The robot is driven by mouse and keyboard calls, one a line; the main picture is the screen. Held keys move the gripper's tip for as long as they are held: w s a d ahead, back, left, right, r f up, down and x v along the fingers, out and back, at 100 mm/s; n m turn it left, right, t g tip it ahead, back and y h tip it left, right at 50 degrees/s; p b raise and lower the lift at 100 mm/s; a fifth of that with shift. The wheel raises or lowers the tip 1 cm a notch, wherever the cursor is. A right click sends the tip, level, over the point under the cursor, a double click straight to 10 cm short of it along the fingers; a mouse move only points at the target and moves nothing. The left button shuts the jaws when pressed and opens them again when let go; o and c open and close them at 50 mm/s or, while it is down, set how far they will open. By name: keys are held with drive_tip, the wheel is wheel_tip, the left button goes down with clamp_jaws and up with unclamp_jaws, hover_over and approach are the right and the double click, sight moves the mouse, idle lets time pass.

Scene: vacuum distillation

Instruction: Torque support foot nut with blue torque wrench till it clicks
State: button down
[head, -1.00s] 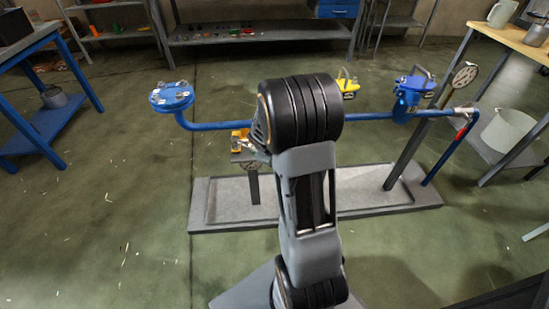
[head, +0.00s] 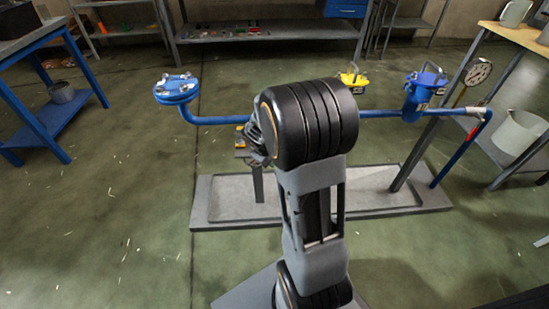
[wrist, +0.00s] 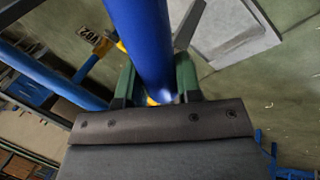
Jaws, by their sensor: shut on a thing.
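In the wrist view a thick blue shaft (wrist: 140,40), taken to be the blue torque wrench, lies between the green fingers of my gripper (wrist: 157,90). My gripper is shut on it, with a bit of yellow at its near end. Its far end runs out of the top of the picture. In the head view my arm hides my gripper and the wrench. A grey support post (head: 258,185) stands on the grey base plate (head: 400,201). I cannot make out the support foot nut in either view.
A blue pipe (head: 215,120) with a flanged left end (head: 177,90) runs above the base plate. A blue valve (head: 425,92), yellow fitting (head: 351,78) and round gauge (head: 478,72) are at right. A blue-legged table (head: 45,115) stands left. The left floor is clear.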

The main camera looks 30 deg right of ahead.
idle(0.3)
drive_tip(key=shift+a+m+b, duration=0.4)
drive_tip(key=shift+a+b, duration=0.15)
drive_tip(key=shift+a, duration=0.05)
drive_tip(key=shift+s+a+r+m+g+b, duration=0.15)
drive_tip(key=shift+a+m+g+b, duration=0.25)
drive_tip(key=shift+a+m, duration=0.4)
drive_tip(key=shift+a, duration=0.1)
drive_tip(key=shift+a+m+g+b, duration=0.45)
drive_tip(key=shift+a+m, duration=0.45)
drive_tip(key=shift+a, duration=0.65)
